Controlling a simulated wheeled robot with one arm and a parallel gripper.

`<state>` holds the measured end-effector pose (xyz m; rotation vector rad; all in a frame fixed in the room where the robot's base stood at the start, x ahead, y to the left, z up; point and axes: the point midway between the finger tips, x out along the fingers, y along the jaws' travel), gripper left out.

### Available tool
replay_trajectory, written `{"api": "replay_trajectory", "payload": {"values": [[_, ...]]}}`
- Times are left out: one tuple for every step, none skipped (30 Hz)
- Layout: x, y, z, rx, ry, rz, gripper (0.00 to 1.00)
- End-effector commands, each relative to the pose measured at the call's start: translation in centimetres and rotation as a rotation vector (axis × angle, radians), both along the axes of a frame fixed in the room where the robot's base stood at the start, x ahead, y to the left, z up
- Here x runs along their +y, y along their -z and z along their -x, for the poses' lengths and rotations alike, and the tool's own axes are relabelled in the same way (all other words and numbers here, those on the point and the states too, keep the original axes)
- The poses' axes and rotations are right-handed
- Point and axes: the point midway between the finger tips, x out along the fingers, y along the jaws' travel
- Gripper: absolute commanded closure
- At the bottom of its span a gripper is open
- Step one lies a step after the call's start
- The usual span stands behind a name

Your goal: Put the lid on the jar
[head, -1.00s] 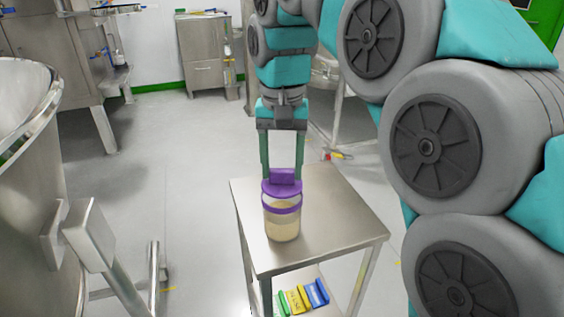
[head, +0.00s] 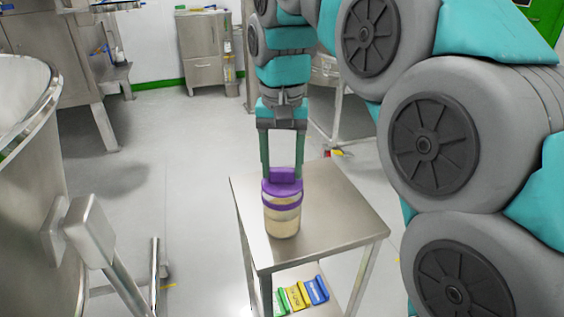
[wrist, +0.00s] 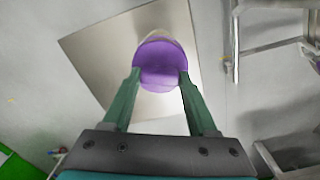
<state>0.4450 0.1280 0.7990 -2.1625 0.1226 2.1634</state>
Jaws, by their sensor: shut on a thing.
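The jar (head: 283,222) is a clear container with pale beige contents and a purple band near its top. It stands upright on the steel table (head: 340,205). The purple lid (head: 282,186) with its raised block handle is at the jar's mouth, over the purple band; whether it is fully seated I cannot tell. My gripper (head: 283,172) points down with its two green fingers shut on the lid's handle. In the wrist view the lid (wrist: 160,62) lies between the fingertips and hides most of the jar.
A lower shelf of the table holds green, yellow and blue items (head: 301,295). A large steel vessel (head: 40,190) stands at the left. A steel cabinet (head: 208,50) is at the back. The tabletop around the jar is bare.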

Motion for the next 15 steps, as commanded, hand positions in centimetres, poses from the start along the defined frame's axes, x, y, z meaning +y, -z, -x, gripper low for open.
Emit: {"api": "replay_trajectory", "payload": {"values": [[-0.01,0.10,0.01,0.000,0.000,0.000,0.94],[-0.01,0.15,0.01,0.000,0.000,0.000,0.94],[-0.01,0.20,0.01,0.000,0.000,0.000,0.94],[-0.01,0.24,0.01,0.000,0.000,0.000,0.94],[-0.01,0.29,0.01,0.001,0.000,0.000,0.94],[-0.02,0.34,0.02,0.001,0.000,0.000,0.94],[-0.01,0.38,0.01,0.000,0.000,0.000,0.94],[-0.01,0.42,0.01,0.001,0.000,0.000,0.94],[-0.02,0.48,0.01,0.001,0.000,0.000,0.94],[-0.02,0.52,0.02,0.001,0.000,0.000,0.94],[-0.02,0.56,0.02,0.001,0.000,0.001,0.94],[-0.02,0.62,0.02,0.001,0.000,0.001,0.94],[-0.02,0.66,0.02,0.001,0.000,0.001,0.94],[-0.02,0.70,0.02,0.001,0.000,0.001,0.94],[-0.02,0.76,0.02,0.001,0.000,0.001,0.94]]}}
